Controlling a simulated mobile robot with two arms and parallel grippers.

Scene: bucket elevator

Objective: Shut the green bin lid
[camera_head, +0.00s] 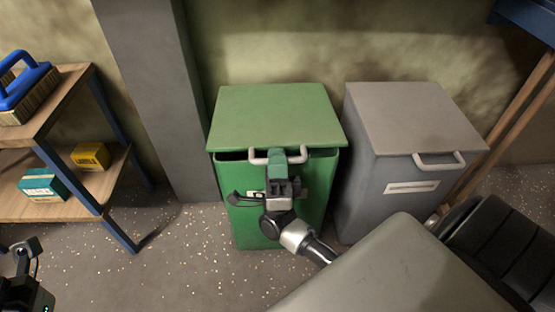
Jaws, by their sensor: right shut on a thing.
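The green bin (247,226) stands on the floor in the middle of the view. Its green lid (275,112) lies over the top, with a narrow dark gap under its front edge, widest at the left. A pale bar handle (256,160) sits on the lid's front edge. My right gripper (278,157) is shut on this handle, in front of the bin, and hides the handle's middle and part of the bin's front.
A grey bin (366,214) with its lid down stands close on the right. A grey pillar (158,90) is behind at the left. The floor at front left is clear.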

